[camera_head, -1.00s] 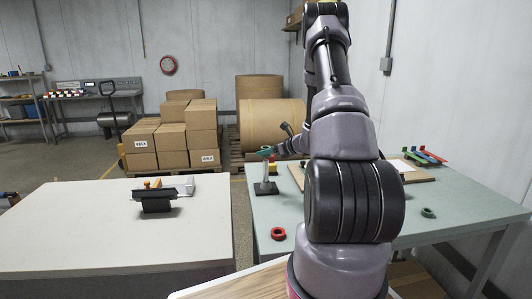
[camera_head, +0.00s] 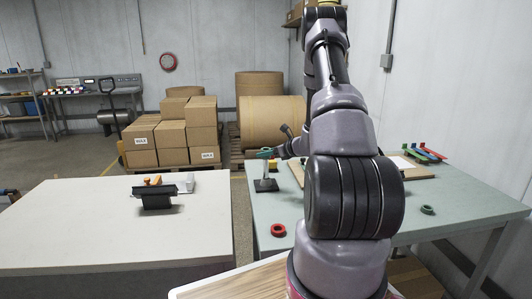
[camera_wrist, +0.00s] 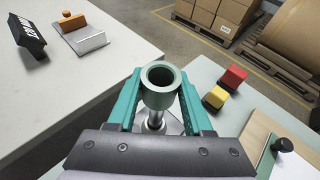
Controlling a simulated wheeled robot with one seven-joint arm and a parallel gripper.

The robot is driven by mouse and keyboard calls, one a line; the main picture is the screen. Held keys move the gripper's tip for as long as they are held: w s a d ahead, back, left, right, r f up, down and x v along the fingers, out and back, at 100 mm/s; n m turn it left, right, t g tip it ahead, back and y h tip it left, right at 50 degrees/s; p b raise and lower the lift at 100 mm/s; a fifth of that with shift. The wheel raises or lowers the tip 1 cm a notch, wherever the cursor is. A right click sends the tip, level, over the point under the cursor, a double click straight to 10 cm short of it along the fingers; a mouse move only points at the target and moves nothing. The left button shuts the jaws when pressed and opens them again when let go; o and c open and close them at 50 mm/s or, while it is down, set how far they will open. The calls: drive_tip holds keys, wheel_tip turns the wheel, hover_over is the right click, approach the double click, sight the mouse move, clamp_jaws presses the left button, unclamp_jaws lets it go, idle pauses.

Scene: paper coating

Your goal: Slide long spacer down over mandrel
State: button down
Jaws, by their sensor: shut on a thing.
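The long spacer (camera_wrist: 160,95) is a grey-green tube with an open bore, seen from above in the wrist view. My gripper (camera_wrist: 160,92) has its teal fingers shut on it, one on each side. The mandrel (camera_wrist: 155,120) is a bright metal post that shows just below the spacer. In the head view the mandrel (camera_head: 266,171) stands upright on a dark base (camera_head: 265,185), with my gripper (camera_head: 268,153) at its top. I cannot tell whether the post is inside the bore.
A red ring (camera_head: 279,230) and a grey-green ring (camera_head: 427,210) lie on the green table. The pale table (camera_head: 110,230) at left holds a black stand (camera_head: 155,198).

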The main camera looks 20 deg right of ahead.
drive_tip(key=shift+f, duration=0.95)
drive_tip(key=shift+c, duration=1.1)
unclamp_jaws()
drive_tip(key=v, duration=1)
drive_tip(key=shift+s+d, duration=0.2)
drive_tip(key=shift+s, duration=0.15)
drive_tip(key=shift+r, duration=0.1)
